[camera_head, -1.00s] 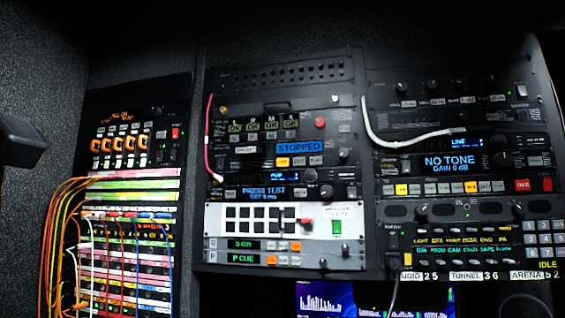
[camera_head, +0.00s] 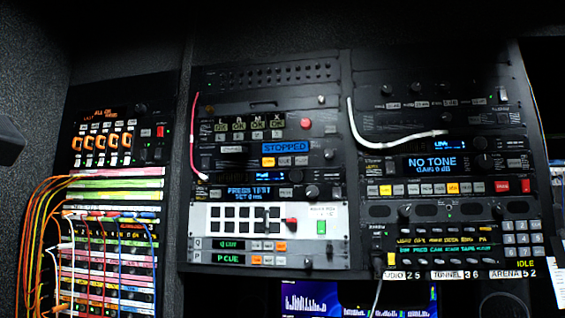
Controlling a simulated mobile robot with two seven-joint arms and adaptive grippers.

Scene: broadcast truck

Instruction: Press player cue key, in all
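A rack unit with a blue display reading STOPPED (camera_head: 285,147) is in the middle rack, in the head view. Below its display is a row of small keys: one lit yellow-orange key (camera_head: 268,161) and unlit grey keys (camera_head: 300,161) to its right. Their labels are too small to read for sure, so I cannot tell which is the cue key. Lower in this rack, a green display reads P CUE (camera_head: 227,258), with small keys (camera_head: 267,259) to its right. Neither of my grippers is in view, and nothing touches the keys.
A patch bay (camera_head: 110,240) with orange, red and blue cables fills the lower left. A white panel of black keys (camera_head: 300,217) sits below the middle units. A white cable (camera_head: 395,137) crosses the right rack. Blue screens (camera_head: 310,298) glow at the bottom.

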